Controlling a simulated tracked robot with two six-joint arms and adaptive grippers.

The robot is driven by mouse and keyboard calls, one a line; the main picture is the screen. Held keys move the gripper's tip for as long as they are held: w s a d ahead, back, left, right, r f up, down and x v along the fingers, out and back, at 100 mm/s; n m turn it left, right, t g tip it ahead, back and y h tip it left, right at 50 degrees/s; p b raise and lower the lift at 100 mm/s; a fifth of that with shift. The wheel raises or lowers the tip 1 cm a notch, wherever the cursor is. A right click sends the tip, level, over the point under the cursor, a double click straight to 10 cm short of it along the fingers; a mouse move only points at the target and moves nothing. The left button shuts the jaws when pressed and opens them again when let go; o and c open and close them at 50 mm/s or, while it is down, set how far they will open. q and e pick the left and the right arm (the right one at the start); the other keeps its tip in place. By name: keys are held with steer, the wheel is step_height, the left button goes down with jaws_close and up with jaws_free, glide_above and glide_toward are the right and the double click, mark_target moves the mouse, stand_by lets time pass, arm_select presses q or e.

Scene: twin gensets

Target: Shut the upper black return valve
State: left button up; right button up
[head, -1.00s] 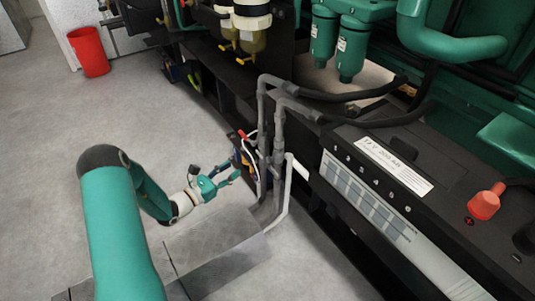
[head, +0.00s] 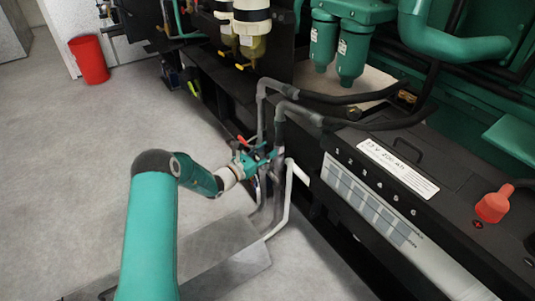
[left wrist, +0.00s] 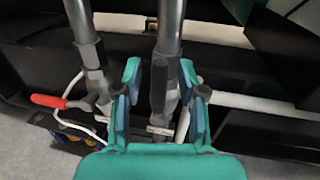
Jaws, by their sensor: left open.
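Two upright grey pipes run side by side in the left wrist view. On the right-hand pipe (left wrist: 168,30) a dark, lengthwise piece (left wrist: 159,82) shows, which looks like the black valve's lever; I cannot tell its exact position. My left gripper (head: 266,157) is at the pipes in the head view and covers the valve there. In the left wrist view my left gripper (left wrist: 163,90) is open, with one finger on each side of the dark piece and pipe. Contact cannot be told. My right gripper is not in view.
A red lever (left wrist: 48,101) sticks out left of the pipes. A white pipe (head: 292,190) stands close on the right.

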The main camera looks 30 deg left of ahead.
arm_select(q)
steer(key=shift+w, duration=0.1)
jaws_close()
stand_by(0.3)
